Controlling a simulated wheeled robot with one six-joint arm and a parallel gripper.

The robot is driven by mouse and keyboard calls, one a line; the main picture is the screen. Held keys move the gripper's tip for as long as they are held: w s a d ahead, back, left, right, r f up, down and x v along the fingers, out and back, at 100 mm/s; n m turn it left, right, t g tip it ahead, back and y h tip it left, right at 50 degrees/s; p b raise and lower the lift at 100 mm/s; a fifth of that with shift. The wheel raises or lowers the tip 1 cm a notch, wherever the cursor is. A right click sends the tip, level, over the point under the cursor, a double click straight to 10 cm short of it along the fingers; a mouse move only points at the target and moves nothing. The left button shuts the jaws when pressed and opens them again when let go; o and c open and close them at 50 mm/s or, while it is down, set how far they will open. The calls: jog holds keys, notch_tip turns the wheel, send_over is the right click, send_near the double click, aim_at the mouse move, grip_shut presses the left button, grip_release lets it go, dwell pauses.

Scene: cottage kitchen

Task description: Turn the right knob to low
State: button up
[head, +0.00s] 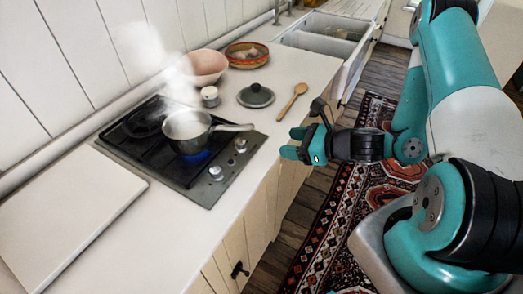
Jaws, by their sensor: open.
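The right knob (240,145) is a small silver knob on the front panel of the black hob, on the side farther from me. A second knob (216,172) sits nearer to me. The hob (190,184) has a blue flame lit under a steaming pot (187,131). The knob's exact setting is too small to read. My gripper (289,143) is open and empty, to the right of the right knob and apart from it, out past the counter's front edge.
The pot's handle (233,127) reaches right, just behind the right knob. A dark lid (256,96), wooden spoon (294,101), small jar (210,97), pink bowl (206,66) and orange dish (247,55) stand farther back. A white board (65,225) lies left of the hob.

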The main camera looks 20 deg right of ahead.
jog(key=s+a+r+n+g+b, duration=0.1)
jog(key=s+a+r+n+g, duration=0.2)
jog(key=n, duration=0.6)
jog(key=s+a+r+n+g+h+b, duration=0.1)
jog(key=s+a+r+n+g, duration=0.3)
jog(key=n, duration=0.6)
jog(key=s+a+r+n+g+b, duration=0.2)
jog(key=s+a+r+n+g, duration=0.2)
jog(key=a+n, duration=0.3)
jog(key=shift+s+r+n+b, duration=0.15)
jog(key=shift+s+n+b, duration=0.2)
jog(key=shift+n, duration=0.95)
jog(key=shift+a, duration=0.1)
jog(key=shift+c, duration=0.4)
